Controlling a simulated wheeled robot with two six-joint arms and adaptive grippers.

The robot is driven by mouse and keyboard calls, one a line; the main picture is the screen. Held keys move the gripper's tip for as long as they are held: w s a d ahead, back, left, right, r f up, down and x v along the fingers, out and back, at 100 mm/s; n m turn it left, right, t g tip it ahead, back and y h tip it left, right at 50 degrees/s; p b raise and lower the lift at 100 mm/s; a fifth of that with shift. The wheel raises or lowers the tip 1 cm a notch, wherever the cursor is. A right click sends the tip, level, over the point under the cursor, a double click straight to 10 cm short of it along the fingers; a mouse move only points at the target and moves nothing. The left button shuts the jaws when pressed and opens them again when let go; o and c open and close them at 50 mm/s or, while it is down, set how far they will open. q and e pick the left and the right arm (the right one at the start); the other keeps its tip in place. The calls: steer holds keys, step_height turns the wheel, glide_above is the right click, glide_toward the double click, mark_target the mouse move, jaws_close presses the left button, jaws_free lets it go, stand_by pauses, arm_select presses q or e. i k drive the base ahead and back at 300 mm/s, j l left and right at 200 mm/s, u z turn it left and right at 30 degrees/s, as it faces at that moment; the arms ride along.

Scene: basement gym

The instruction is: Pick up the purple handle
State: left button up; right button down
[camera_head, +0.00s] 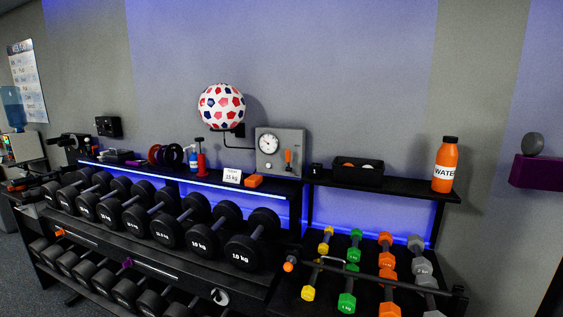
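A small purple piece (127,264), which looks like the purple handle, is on the front of the dumbbell rack at lower left, below the upper row of black dumbbells. It is small in the picture, so its exact shape is hard to tell. Neither of my grippers shows in the head view, so nothing is seen near the purple piece or touching it.
Black dumbbells (200,238) fill the rack around it. A small orange piece (60,232) sits farther left on the rack front. Coloured dumbbells (355,245) and a long dark bar (380,277) are at right. A purple wall block (535,172) holds a grey ball.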

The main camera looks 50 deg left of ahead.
mark_target(135, 163)
steer(key=u, duration=2.75)
